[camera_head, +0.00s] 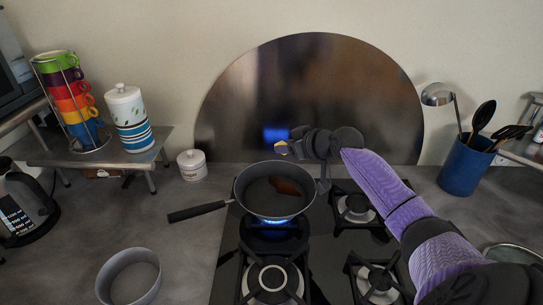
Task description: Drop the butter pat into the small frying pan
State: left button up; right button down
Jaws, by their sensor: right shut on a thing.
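The small frying pan (249,202) is dark grey and sits on the back left burner, with its black handle pointing left. Blue flame shows beneath it. My right gripper (284,149) reaches in from the right and is above the far rim of the pan. It is shut on a small yellow piece, the butter pat (281,148), which shows at the fingertips. The fingers are small and partly hidden at this angle. A brownish patch shows inside the pan; I cannot tell whether it is a reflection. My left gripper is not in view.
A steel splash plate (350,80) stands behind the gas hob (325,235). A lidded white pot (192,166) stands left of the pan, and a grey round tin (129,285) is at the front left. A blue utensil holder (463,168) stands at the right.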

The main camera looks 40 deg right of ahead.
notch_tip(320, 180, down, 6)
jog(key=b, duration=0.5)
jog(key=c, duration=0.6)
grip_release()
jog(key=o, duration=0.3)
jog(key=shift+o, duration=0.2)
jog(key=p+v, duration=0.2)
jog(key=v, duration=0.8)
